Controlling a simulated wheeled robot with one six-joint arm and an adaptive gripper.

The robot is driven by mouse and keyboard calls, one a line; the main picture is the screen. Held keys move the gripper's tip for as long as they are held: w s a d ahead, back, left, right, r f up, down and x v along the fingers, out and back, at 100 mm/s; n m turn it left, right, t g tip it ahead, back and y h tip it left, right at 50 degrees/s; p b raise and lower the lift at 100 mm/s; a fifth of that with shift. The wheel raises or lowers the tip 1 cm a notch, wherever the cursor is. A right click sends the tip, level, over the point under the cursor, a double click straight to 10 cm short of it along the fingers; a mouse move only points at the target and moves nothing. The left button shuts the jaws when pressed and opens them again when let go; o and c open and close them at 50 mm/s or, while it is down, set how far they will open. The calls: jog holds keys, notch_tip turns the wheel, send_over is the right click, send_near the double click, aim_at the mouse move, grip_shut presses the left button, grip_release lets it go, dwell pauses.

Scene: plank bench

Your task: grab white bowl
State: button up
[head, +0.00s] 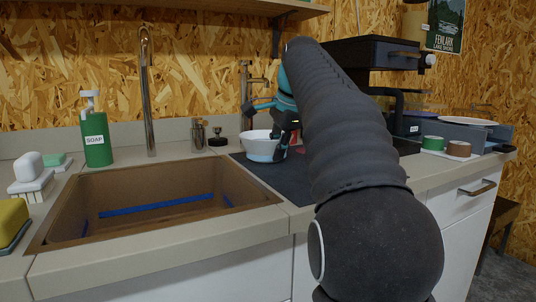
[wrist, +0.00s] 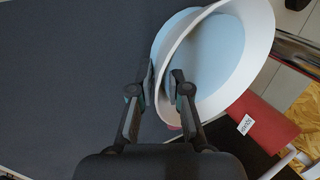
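The white bowl (head: 262,148) is near the back left of the dark mat, right of the sink, and looks about level in the head view. I cannot tell whether its base touches the mat. In the wrist view the bowl (wrist: 225,60) fills the upper right, its opening facing the camera. My gripper (wrist: 161,84) straddles the bowl's near wall, one finger outside and one inside, and looks shut on it. In the head view my gripper (head: 284,122) is at the bowl's right side, partly hidden by my arm.
The brown sink (head: 160,200) with its tall tap (head: 148,90) lies left of the bowl. A green soap bottle (head: 96,140) stands behind it. A red labelled thing (wrist: 250,125) lies beside the bowl. A black machine (head: 370,60) stands at the right.

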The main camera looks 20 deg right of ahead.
jog(key=shift+w+f, duration=0.15)
jog(key=shift+f, duration=0.3)
grip_shut()
jog(key=shift+r, duration=0.25)
